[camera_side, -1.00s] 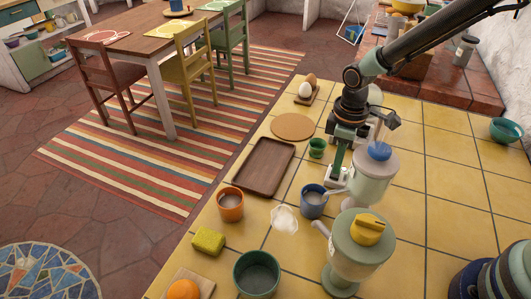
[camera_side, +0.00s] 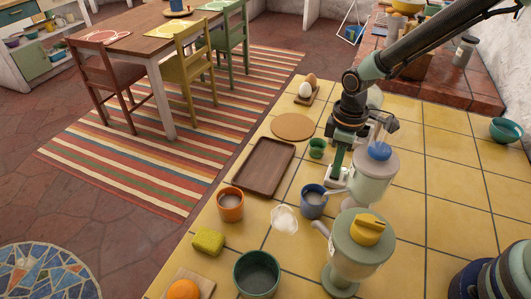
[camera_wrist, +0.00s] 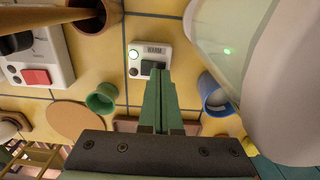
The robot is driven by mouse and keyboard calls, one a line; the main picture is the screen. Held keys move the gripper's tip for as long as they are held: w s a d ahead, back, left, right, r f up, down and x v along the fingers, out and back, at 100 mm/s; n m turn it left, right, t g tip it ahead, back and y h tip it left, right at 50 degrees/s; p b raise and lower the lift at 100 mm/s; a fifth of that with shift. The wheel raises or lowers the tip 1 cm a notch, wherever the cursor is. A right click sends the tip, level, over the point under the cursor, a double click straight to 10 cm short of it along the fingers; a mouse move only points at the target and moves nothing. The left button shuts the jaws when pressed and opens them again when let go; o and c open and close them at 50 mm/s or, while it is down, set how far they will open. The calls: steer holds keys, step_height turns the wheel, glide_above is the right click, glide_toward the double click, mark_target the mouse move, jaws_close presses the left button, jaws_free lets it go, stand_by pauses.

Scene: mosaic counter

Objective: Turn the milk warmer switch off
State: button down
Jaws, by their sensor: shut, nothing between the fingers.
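The switch box labelled WARM (camera_wrist: 135,63) is a small pale plate on the tiles. It has a bright lamp on its left and a dark rocker (camera_wrist: 150,66). In the side view the pale switch plate (camera_side: 331,181) lies under my gripper. My gripper (camera_wrist: 157,73) is shut and empty, its green fingertips over the rocker's lower edge and hiding part of it; contact cannot be told. In the side view my gripper (camera_side: 337,173) points down beside a pale appliance with a blue top (camera_side: 374,178). A green light shows on the pale appliance (camera_wrist: 240,65) in the wrist view.
A blue mug (camera_side: 313,202) stands close in front of the switch. A small green cup (camera_side: 317,148) and a brown tray (camera_side: 264,166) are to the left. Another box has a red switch (camera_wrist: 35,77).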

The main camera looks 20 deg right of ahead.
steer(key=shift+f, duration=0.45)
stand_by(0.3)
steer(key=shift+r, duration=3.45)
steer(key=shift+r, duration=0.1)
steer(key=s+d+r+m+t, duration=0.5)
steer(key=s+d+r+m, duration=0.4)
steer(key=r, duration=0.5)
steer(key=s+d, duration=0.1)
steer(key=d, duration=0.1)
steer(key=shift+d+r+t, duration=0.3)
steer(key=shift+d+r, duration=0.05)
steer(key=shift+r, duration=0.05)
